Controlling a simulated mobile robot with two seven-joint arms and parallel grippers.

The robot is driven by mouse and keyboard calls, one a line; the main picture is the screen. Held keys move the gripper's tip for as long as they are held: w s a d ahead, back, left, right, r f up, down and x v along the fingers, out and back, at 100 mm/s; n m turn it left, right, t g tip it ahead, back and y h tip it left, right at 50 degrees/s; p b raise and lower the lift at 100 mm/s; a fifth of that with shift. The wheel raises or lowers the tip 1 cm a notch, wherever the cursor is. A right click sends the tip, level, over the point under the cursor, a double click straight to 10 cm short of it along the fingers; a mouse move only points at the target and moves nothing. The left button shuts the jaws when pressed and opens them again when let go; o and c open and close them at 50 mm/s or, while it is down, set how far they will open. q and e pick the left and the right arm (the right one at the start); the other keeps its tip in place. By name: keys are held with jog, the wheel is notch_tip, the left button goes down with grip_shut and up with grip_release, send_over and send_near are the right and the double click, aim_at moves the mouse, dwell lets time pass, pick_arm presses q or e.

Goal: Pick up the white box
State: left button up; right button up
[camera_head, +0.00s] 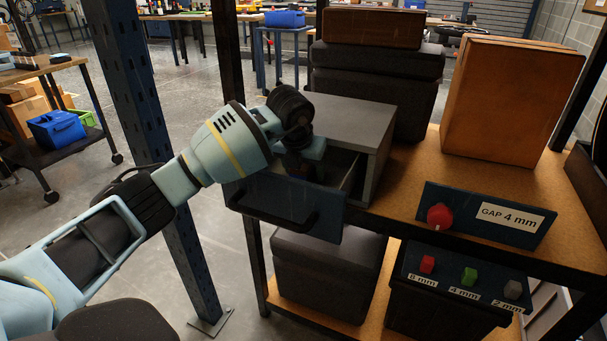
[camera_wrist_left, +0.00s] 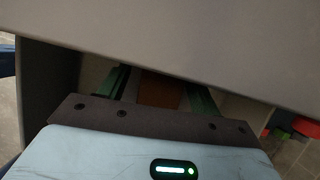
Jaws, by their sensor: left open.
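No white box shows in either view; the inside of the drawer is mostly hidden. The blue-fronted drawer (camera_head: 290,208) is pulled out of a grey cabinet (camera_head: 345,115) on the wooden shelf. My left gripper (camera_head: 308,160) points down into the drawer, behind its front panel. In the left wrist view, the green fingers of the left gripper (camera_wrist_left: 160,88) are spread apart under the cabinet's top edge. A brown surface (camera_wrist_left: 160,90) shows between them; I cannot tell what it is. The fingertips are hidden. My right gripper is not in view.
A brown box (camera_head: 508,100) and stacked dark cases (camera_head: 376,75) stand on the shelf. A red knob (camera_head: 440,216) sits on a panel reading "GAP 4 mm". Below it is a dark bin (camera_head: 440,310) with coloured buttons. A blue upright post (camera_head: 150,130) stands close behind my left arm.

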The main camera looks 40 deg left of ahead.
aim_at(298, 174)
pick_arm(q)
jog(key=shift+w+f, duration=0.15)
jog(key=shift+f, duration=0.15)
jog(key=c, duration=1.1)
jog(key=shift+r, duration=0.7)
jog(key=s, duration=0.1)
jog(key=s+d, duration=0.1)
jog(key=s, duration=0.1)
jog(key=shift+s+f, duration=0.1)
jog(key=shift+s, duration=0.2)
jog(key=shift+s+r+p, duration=0.1)
jog(key=shift+r+p, duration=0.85)
jog(key=shift+r, duration=6)
